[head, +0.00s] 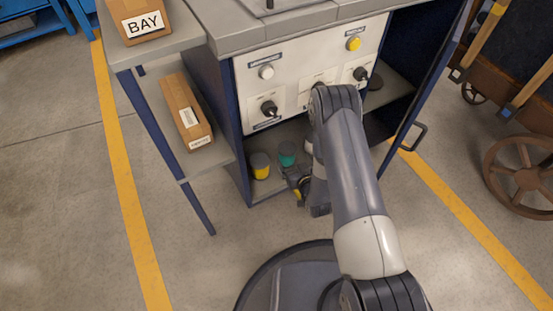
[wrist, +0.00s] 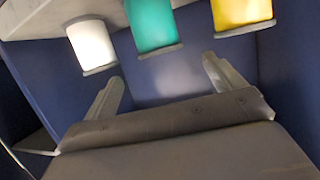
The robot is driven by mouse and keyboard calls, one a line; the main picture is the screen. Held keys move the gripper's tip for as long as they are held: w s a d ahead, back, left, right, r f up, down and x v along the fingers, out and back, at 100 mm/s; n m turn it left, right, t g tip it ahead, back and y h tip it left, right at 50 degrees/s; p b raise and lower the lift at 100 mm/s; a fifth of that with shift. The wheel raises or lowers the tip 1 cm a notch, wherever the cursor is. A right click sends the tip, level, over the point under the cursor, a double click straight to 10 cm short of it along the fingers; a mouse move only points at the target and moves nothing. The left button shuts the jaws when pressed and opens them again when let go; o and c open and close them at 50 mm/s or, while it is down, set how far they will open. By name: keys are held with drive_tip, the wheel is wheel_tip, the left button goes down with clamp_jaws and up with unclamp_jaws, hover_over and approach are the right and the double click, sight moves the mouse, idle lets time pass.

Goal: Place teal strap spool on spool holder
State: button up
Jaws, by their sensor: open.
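The teal strap spool (head: 287,153) stands on the low shelf inside the cabinet, between a yellow spool (head: 260,165) and a white spool partly hidden by my arm. In the wrist view the teal spool (wrist: 150,24) is near the top, ahead of my gripper (wrist: 165,88), roughly between the lines of its two fingers. The fingers are apart with nothing between them. In the head view my gripper (head: 300,187) is low at the cabinet's front, close before the teal spool; whether it touches is unclear. I cannot identify the spool holder for sure.
The white spool (wrist: 91,45) and yellow spool (wrist: 242,14) flank the teal one closely. A control panel (head: 290,82) with knobs is above the opening. A side shelf with a cardboard box (head: 185,112) is at left. An open door handle (head: 418,135) juts out at right.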

sight(286, 144)
drive_tip(key=b+x, duration=0.1)
drive_tip(key=x, duration=0.4)
drive_tip(key=shift+w+b, duration=0.2)
drive_tip(key=shift+b, duration=0.2)
drive_tip(key=b+x, duration=0.2)
drive_tip(key=x, duration=0.3)
drive_tip(key=shift+s+f+b, duration=0.15)
drive_tip(key=shift+f+b, duration=0.1)
drive_tip(key=shift+b, duration=0.15)
drive_tip(key=shift+w+a, duration=0.1)
drive_tip(key=shift+w, duration=0.15)
drive_tip(key=shift+r, duration=0.1)
drive_tip(key=c, duration=1.3)
